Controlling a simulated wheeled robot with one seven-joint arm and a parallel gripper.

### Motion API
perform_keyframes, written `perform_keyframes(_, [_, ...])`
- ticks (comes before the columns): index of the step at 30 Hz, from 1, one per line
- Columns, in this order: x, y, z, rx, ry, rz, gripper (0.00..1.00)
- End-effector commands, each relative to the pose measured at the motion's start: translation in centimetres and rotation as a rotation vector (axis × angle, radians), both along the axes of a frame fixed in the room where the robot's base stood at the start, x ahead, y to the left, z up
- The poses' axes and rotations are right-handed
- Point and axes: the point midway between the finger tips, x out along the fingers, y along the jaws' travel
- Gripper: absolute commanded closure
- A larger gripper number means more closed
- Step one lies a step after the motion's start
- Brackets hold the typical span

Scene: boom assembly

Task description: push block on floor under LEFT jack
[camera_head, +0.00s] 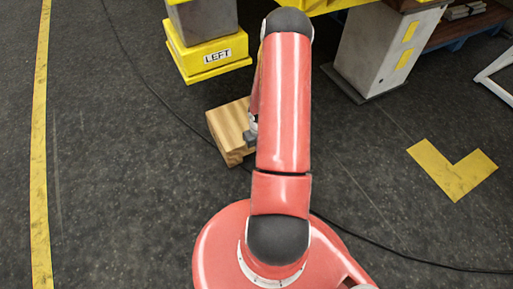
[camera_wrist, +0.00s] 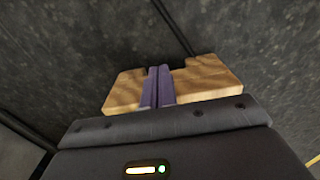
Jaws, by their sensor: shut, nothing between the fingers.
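The wooden block (camera_head: 228,128) lies on the dark floor in the head view, just in front of the yellow jack base labelled LEFT (camera_head: 207,57). A gap of floor shows between block and jack. My gripper (camera_head: 250,136) is at the block's right side, partly hidden by my red arm. In the wrist view, the block (camera_wrist: 205,78) lies behind my two purple fingers (camera_wrist: 158,70), which are together with nothing between them. The fingers overlap the block in this view; I cannot tell whether they touch it. My arm hides the block's right part in the head view.
A thin black cable (camera_head: 158,98) runs across the floor past the block. A grey stand (camera_head: 378,50) is at the upper right. Yellow tape (camera_head: 40,150) runs down the left, and a yellow floor corner mark (camera_head: 452,170) is at right. The floor left of the block is open.

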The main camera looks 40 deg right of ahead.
Motion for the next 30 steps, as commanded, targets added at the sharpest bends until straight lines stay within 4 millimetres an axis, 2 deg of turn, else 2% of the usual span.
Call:
perform_keyframes(13, [-0.1,0.1,-9.4,0.001,0.004,0.002,1.0])
perform_keyframes(15, [1.5,-0.4,-8.8,-0.001,-0.004,-0.001,1.0])
perform_keyframes(21, [3.4,-0.8,-8.8,-0.001,0.0,0.0,1.0])
perform_keyframes(30, [3.9,-0.9,-8.7,-0.001,0.002,0.001,1.0])
